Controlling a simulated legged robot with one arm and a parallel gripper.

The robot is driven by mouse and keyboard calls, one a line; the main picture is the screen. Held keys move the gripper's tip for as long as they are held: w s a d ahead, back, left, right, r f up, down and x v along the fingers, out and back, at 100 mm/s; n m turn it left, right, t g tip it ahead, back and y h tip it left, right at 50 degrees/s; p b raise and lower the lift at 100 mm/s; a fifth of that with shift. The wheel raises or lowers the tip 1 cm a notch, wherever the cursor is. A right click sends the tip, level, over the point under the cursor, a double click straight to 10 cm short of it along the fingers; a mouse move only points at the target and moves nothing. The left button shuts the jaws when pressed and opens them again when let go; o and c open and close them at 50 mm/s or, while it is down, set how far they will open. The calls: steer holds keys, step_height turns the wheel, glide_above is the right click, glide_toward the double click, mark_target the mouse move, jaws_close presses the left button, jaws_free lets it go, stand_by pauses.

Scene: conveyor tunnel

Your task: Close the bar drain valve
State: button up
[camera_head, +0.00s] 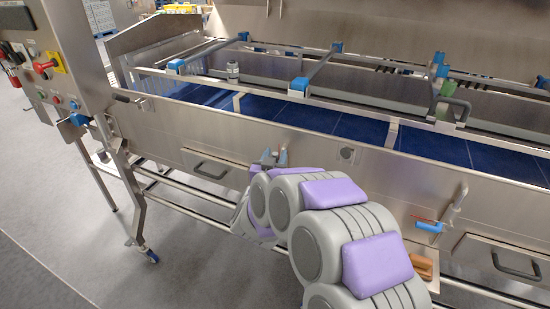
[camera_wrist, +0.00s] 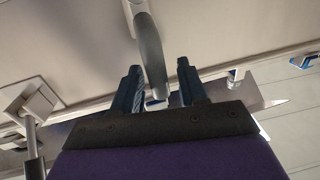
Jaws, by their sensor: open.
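My gripper (camera_head: 273,158) is at the conveyor's steel side panel, between a drawer-like handle on the left and a small square fitting on the right. In the wrist view its two dark blue fingers (camera_wrist: 160,85) stand apart. A grey curved bar (camera_wrist: 150,50) comes down from above into the gap between them; contact cannot be told. It may be a valve lever, but my arm hides this spot in the head view. A pipe valve with a blue and red lever (camera_head: 430,226) sits on the panel further right, away from my gripper. Which one is the bar drain valve is unclear.
The conveyor with its blue belt (camera_head: 285,110) runs behind the panel. A control box with a red button (camera_head: 45,65) is at left. Black handles (camera_head: 211,169) and lower pipes line the front. The grey floor (camera_head: 80,240) at lower left is clear.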

steer(key=shift+a, duration=0.1)
jaws_close()
stand_by(0.5)
